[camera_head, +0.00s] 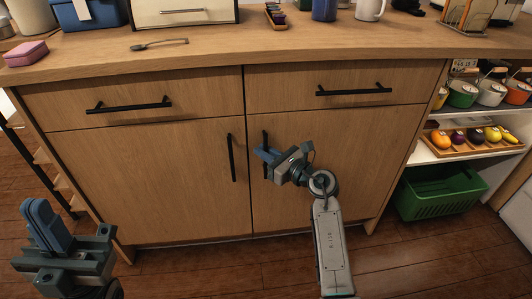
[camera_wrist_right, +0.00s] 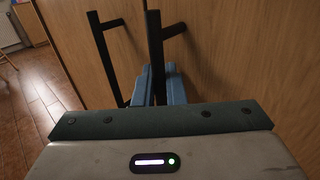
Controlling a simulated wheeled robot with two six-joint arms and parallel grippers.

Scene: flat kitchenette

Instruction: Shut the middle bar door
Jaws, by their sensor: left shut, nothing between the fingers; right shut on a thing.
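The wooden cabinet has two lower doors side by side with upright black bar handles near their shared seam. The right door (camera_head: 350,165) looks flush or nearly flush with the front; I cannot tell if a small gap is left. My right gripper (camera_head: 264,156) is shut on that door's bar handle (camera_wrist_right: 155,45), which stands between its blue fingers in the right wrist view (camera_wrist_right: 160,85). The left door (camera_head: 150,180) looks shut, and its bar handle (camera_head: 231,158) is free. My left gripper (camera_head: 36,212) is shut and empty, low at the left, away from the cabinet.
Two drawers with black handles (camera_head: 354,91) sit above the doors and look shut. The countertop (camera_head: 230,42) holds a spoon, a pink box and several other items. At the right are open shelves with fruit and a green basket (camera_head: 440,198). Floor in front is clear.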

